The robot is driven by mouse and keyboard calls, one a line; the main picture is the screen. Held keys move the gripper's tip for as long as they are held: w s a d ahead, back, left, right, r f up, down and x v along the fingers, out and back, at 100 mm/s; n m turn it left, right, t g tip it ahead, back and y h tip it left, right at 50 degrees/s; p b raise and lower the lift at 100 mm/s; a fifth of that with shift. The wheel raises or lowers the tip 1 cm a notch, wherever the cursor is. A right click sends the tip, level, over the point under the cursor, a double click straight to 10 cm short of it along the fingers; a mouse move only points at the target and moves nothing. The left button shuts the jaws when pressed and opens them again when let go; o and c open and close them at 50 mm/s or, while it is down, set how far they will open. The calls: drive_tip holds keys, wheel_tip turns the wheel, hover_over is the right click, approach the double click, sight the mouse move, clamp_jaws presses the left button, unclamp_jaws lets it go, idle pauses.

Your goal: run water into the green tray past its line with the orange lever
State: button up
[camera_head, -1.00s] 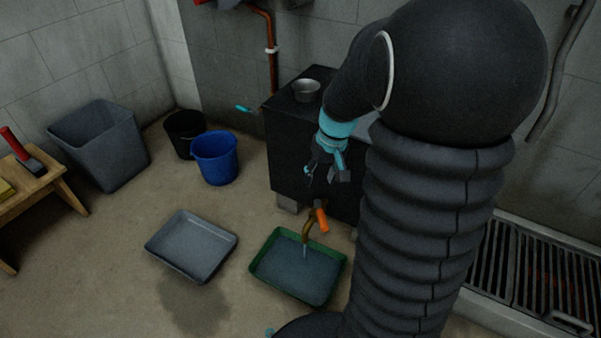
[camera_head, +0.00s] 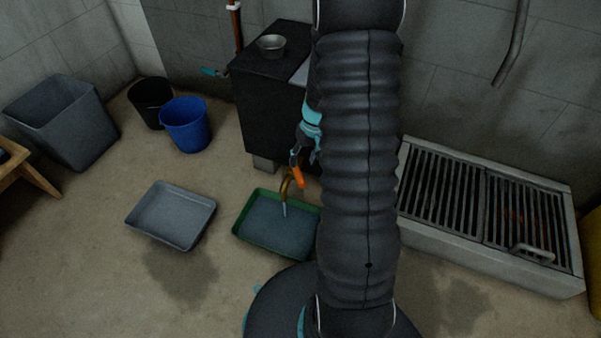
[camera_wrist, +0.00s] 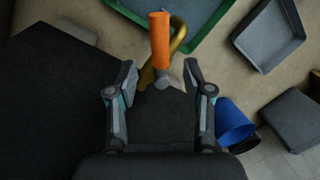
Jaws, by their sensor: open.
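The green tray (camera_head: 243,236) stands on the floor below a brass spout (camera_head: 285,190). A thin pale stream of water (camera_head: 284,209) falls from the spout into it. Grey-blue water shows in the tray; I cannot make out its line. The orange lever (camera_head: 298,177) is at the spout, just below my gripper (camera_head: 299,158). In the wrist view the lever (camera_wrist: 160,40) lies ahead, between and beyond the fingertips of my open gripper (camera_wrist: 161,80), and nothing is held. My arm hides the right edge of the tray in the head view.
A black cabinet (camera_head: 262,100) with a metal bowl (camera_head: 271,45) on top stands behind the tap. A grey tray (camera_head: 170,215) lies left of the green one. Blue (camera_head: 186,126) and black (camera_head: 148,100) buckets stand at the back left. A floor grate (camera_head: 455,205) is at right.

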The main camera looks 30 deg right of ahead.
sight(300, 173)
drive_tip(key=f, duration=0.4)
drive_tip(key=a+f, duration=0.1)
drive_tip(key=f, duration=0.1)
drive_tip(key=shift+w+a+f+b, duration=0.1)
drive_tip(key=shift+w+f+b, duration=0.1)
drive_tip(key=shift+b, duration=0.2)
clamp_jaws()
